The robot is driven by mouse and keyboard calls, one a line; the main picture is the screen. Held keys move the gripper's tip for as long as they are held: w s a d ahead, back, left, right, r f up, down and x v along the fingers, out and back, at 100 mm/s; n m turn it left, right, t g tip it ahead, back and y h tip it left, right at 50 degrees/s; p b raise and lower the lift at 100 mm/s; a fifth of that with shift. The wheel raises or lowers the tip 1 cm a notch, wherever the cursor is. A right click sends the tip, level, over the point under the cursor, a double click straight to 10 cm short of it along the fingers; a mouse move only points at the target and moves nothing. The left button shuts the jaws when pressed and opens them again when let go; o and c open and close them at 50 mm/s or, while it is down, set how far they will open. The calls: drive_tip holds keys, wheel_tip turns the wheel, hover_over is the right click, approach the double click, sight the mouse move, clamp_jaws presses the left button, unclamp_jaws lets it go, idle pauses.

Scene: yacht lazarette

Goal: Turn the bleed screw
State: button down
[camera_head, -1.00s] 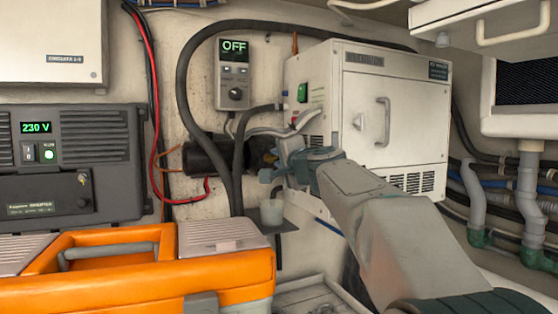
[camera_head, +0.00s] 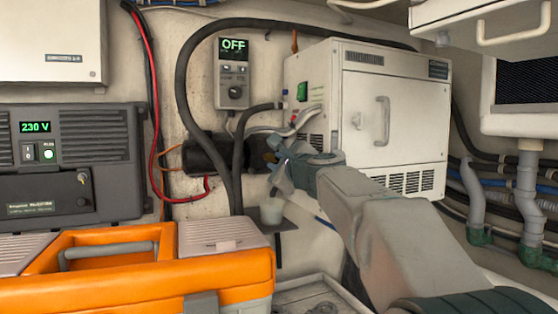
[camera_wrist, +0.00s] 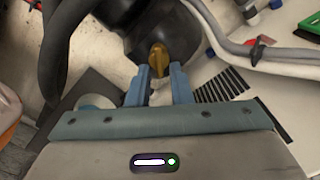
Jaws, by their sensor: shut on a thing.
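The bleed screw is a small brass, wing-shaped piece (camera_wrist: 158,58) on the end of a dark cylindrical pump body (camera_wrist: 155,25). In the head view the same dark cylinder (camera_head: 205,153) lies against the wall, and the screw end is mostly hidden by my gripper. My gripper (camera_wrist: 160,74) has its two blue fingers on either side of the brass screw, closed on it. In the head view my gripper (camera_head: 274,167) reaches in from the right, tilted, at the cylinder's right end.
A small cup (camera_head: 272,211) stands on a bracket below my gripper. Black hoses (camera_head: 238,150) run close on the left. A white cabinet (camera_head: 350,95) stands right behind my wrist. An orange toolbox (camera_head: 140,285) fills the lower left. A control panel (camera_head: 233,72) reads OFF.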

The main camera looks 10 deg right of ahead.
drive_tip(key=shift+s+a+f+m+p, duration=0.15)
drive_tip(key=shift+m+p, duration=0.25)
drive_tip(key=shift+m, duration=1.3)
drive_tip(key=shift+w+a+f+m+p, duration=0.15)
drive_tip(key=shift+m+p, duration=0.25)
drive_tip(key=shift+m, duration=1.3)
drive_tip(key=shift+s+a+m+p, duration=0.15)
drive_tip(key=shift+m+p, duration=0.25)
drive_tip(key=shift+m, duration=1.3)
drive_tip(key=c, duration=1.3)
unclamp_jaws()
drive_tip(key=shift+c, duration=0.2)
drive_tip(key=shift+s, duration=0.1)
drive_tip(key=s+d, duration=0.2)
drive_tip(key=s, duration=1.1)
drive_tip(key=shift+s+d, duration=0.15)
drive_tip(key=shift+d, duration=0.2)
